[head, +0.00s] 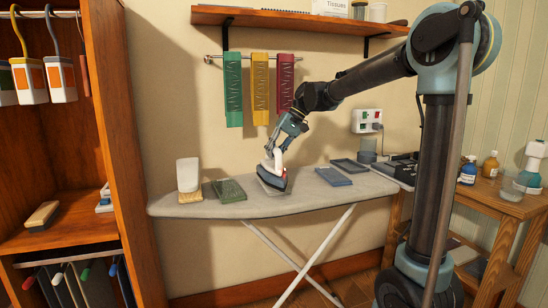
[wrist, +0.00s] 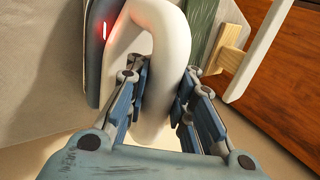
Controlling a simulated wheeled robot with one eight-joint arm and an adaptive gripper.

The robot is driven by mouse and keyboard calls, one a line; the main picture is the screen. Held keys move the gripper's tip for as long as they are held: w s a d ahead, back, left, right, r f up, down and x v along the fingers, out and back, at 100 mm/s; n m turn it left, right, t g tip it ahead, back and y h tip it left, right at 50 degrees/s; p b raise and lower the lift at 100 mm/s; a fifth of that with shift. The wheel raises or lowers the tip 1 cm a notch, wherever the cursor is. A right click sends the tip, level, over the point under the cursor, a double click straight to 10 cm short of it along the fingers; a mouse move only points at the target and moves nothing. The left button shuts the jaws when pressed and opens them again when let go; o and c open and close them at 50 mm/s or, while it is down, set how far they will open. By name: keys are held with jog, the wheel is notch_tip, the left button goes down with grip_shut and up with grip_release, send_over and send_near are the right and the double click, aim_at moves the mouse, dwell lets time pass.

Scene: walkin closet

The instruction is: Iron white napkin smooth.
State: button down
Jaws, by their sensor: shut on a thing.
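The iron (head: 277,176), with a white handle and dark body, is on the ironing board (head: 320,200) near its middle. My gripper (head: 279,146) is shut on the iron's white handle from above. In the wrist view the fingers (wrist: 160,80) lie on both sides of the white handle (wrist: 160,28), and a red light glows on the iron's dark body (wrist: 97,45). A pale grey-white flat piece (head: 263,184) shows at the iron's edge; it may be the white napkin, mostly hidden. I cannot tell whether it is wrinkled.
A green patterned folded cloth (head: 229,190) and an upright white piece on a wooden base (head: 188,174) are left of the iron. A blue flat cloth (head: 333,176) and dark tray (head: 350,165) are right. Green, yellow and red cloths hang from a rail (head: 250,57) behind.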

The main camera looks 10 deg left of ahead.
jog(key=shift+r, duration=2.65)
